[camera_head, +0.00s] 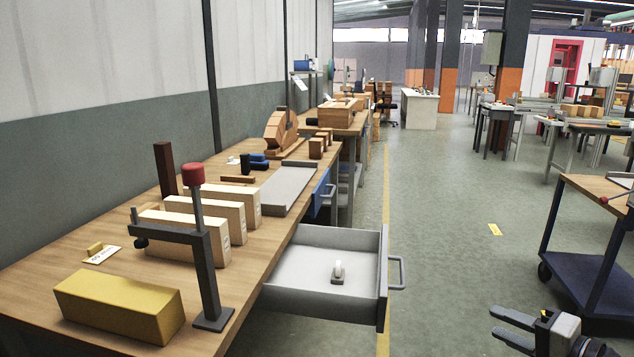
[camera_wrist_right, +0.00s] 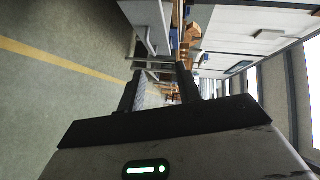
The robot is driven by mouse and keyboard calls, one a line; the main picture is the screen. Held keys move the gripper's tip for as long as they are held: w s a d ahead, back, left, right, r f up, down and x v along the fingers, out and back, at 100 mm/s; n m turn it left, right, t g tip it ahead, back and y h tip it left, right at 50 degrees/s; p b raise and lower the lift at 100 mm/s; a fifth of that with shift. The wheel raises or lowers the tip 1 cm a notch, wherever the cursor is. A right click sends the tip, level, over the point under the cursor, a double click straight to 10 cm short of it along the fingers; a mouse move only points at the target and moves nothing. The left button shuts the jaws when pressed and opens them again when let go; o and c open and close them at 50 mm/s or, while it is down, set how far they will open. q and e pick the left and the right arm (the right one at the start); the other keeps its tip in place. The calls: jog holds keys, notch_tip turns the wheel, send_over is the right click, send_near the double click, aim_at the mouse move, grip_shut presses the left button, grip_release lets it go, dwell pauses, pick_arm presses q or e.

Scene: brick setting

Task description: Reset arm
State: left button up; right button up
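My right gripper (camera_head: 497,323) shows at the bottom right of the head view, over the floor and clear of the workbench. Its two fingers point left and stand apart, with nothing between them. In the right wrist view the same gripper (camera_wrist_right: 163,86) has its fingers apart and empty. My left gripper is not in either view.
A wooden workbench (camera_head: 264,232) runs along the left wall, carrying wooden blocks, a yellow block (camera_head: 118,306) and a dark stand. Its grey drawer (camera_head: 310,285) is pulled out, with a small object inside. A blue cart (camera_head: 588,245) stands at right. Floor between is clear.

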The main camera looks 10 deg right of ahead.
jog(key=s+a+f+n+g+h+p, duration=0.1)
jog(key=s+a+f+n+g, duration=0.15)
jog(key=a+f, duration=0.35)
jog(key=s+a+f+n+g+h+p, duration=0.1)
jog(key=s+a+f+n+g+p, duration=0.1)
jog(key=a+f+n, duration=0.3)
pick_arm(q)
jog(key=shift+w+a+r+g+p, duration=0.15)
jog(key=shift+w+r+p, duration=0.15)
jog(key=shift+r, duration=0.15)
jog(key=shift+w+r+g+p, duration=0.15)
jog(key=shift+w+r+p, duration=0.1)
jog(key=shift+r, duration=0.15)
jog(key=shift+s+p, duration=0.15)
jog(key=shift+p, duration=0.25)
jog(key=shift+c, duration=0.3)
pick_arm(e)
jog(key=s+a+n, duration=0.3)
jog(key=s+a, duration=0.1)
jog(key=a, duration=0.4)
jog(key=s+a+n, duration=0.3)
jog(key=a, duration=0.5)
jog(key=shift+s+f+t, duration=0.15)
jog(key=shift+s+t, duration=0.2)
jog(key=shift+s, duration=0.05)
